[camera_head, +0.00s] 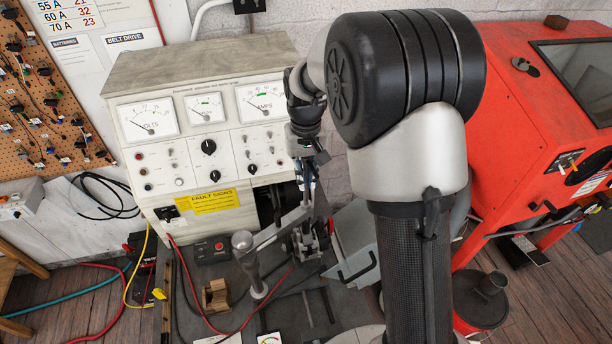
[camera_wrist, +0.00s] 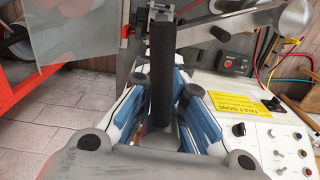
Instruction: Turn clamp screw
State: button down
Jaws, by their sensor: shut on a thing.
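My gripper (camera_head: 310,190) points down over the bench tester's deck, in front of the meter panel. In the wrist view its blue-padded fingers (camera_wrist: 165,100) stand on both sides of a dark upright cylinder, which appears to be the clamp screw (camera_wrist: 161,60), and are shut on it. In the head view the clamp screw is mostly hidden by the fingers. Below the fingers stands a grey metal clamp (camera_head: 308,243). A grey metal lever arm (camera_head: 275,232) runs left from it to a round-topped post (camera_head: 245,250).
The tester's meter panel (camera_head: 200,155) stands close behind the gripper. A clear guard (camera_wrist: 75,30) shows in the wrist view. A small brown block (camera_head: 216,296) and red and yellow leads lie at left. A red cabinet (camera_head: 530,120) and a red bucket (camera_head: 485,305) stand at right.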

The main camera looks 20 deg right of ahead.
jog(key=m, duration=0.4)
jog(key=shift+w+r+m, duration=0.1)
jog(key=shift+w+m, duration=0.05)
jog(key=shift+m, duration=0.15)
jog(key=shift+d+m+b, duration=0.1)
jog(key=shift+m+b, duration=0.2)
jog(key=shift+m, duration=2.3)
jog(key=c, duration=1.8)
grip_release()
jog(key=shift+r, duration=0.1)
jog(key=shift+o, duration=0.6)
jog(key=shift+w+r, duration=0.1)
jog(key=shift+r, duration=0.15)
jog(key=shift+o, duration=0.2)
jog(key=r, duration=1.1)
jog(key=shift+s+r, duration=0.1)
jog(key=shift+s, duration=0.15)
